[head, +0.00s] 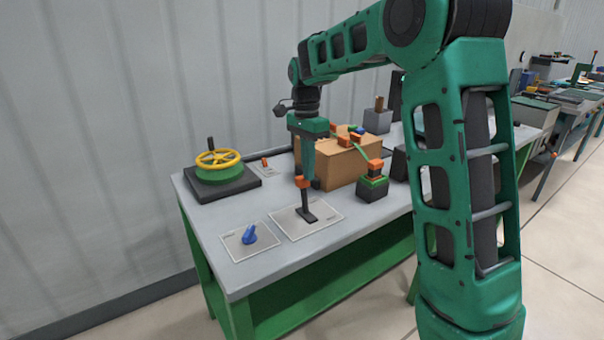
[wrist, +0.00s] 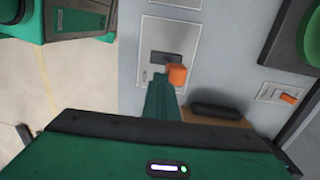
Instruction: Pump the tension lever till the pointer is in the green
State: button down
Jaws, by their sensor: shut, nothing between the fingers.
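The tension lever appears to be the dark upright bar (head: 305,199) with an orange end (head: 302,182), standing on a pale plate (head: 328,212) on the bench. In the wrist view, the orange end (wrist: 177,75) and the dark slotted piece (wrist: 172,58) show near the top centre. My gripper (head: 303,176) points down with its fingers shut and empty. Its green fingers (wrist: 161,95) are right beside the orange end; I cannot tell whether they touch it. I cannot make out a pointer or a green zone in either view.
On the grey bench (head: 215,265) are a blue knob (head: 249,235) at front left, a yellow handwheel (head: 218,158) at back left, a cardboard box (head: 345,167) behind my gripper and a black box with an orange top (head: 373,187) to the right. The front left corner is clear.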

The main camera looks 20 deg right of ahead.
notch_tip(320, 180, up, 10)
jog(key=w, duration=0.1)
jog(key=shift+w+a+f, duration=0.15)
jog(key=shift+w, duration=0.1)
dwell(1.4)
jog(key=s+d+f+n, duration=0.2)
jog(key=s+d, duration=0.3)
jog(key=s, duration=0.5)
jog(key=s+d+f+n, duration=0.2)
jog(key=s+d, duration=0.2)
jog(key=s, duration=0.5)
jog(key=s+f+n, duration=0.1)
jog(key=s+f, duration=0.2)
jog(key=s, duration=0.4)
jog(key=s+f+n, duration=0.2)
jog(key=s+f, duration=0.2)
jog(key=s, duration=0.2)
jog(key=s+f+n+t, duration=0.1)
jog(key=s+f+n, duration=0.1)
jog(key=s, duration=0.5)
jog(key=shift+s+d+f, duration=0.3)
jog(key=shift+d+f, duration=0.15)
jog(key=shift+f, duration=0.45)
